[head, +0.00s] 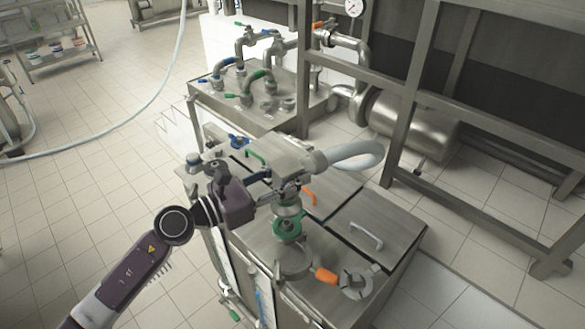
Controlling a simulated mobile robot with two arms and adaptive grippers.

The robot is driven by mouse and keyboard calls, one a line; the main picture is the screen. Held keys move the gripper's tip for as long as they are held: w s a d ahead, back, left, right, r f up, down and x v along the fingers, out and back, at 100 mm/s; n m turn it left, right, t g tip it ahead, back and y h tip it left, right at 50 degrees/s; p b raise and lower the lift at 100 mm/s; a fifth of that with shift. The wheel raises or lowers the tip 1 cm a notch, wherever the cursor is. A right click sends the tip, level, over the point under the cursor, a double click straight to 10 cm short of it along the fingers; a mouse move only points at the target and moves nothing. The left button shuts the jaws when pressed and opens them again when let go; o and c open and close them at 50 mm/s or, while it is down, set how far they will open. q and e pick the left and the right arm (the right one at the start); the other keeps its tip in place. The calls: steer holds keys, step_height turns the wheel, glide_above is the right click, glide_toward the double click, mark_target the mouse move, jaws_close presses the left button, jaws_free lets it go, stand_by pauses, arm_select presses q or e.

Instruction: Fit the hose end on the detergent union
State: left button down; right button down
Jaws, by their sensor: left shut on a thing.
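My left gripper (279,193) comes in from the left and is shut on the hose end, a metal fitting (288,209) beneath a pale grey block. The light grey hose (352,153) loops out to the right at the same height. Directly below the fitting is a green-collared union (287,229) on the steel cabinet top. The fitting appears lined up above the green collar; I cannot tell whether they touch or are seated. My fingers and the block hide part of the fitting. My right gripper is not in view.
A second unit with piping (268,75) stands behind. A steel frame (408,110) rises at right. The tiled floor at left is mostly clear.

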arm_select(q)
steer(key=shift+r, duration=0.1)
steer(key=shift+f+b, duration=1.8)
steer(key=shift+f, duration=0.25)
steer(key=shift+f+b, duration=1.55)
steer(key=c, duration=1.3)
jaws_free()
steer(key=shift+s, duration=0.1)
steer(key=shift+f, duration=0.35)
steer(key=v, duration=1.1)
steer(key=p, duration=0.4)
glide_toward(291, 199)
steer(key=shift+w+a+r, duration=0.8)
steer(key=shift+w+r, duration=0.15)
steer(key=shift+r, duration=0.3)
steer(key=shift+f, duration=0.1)
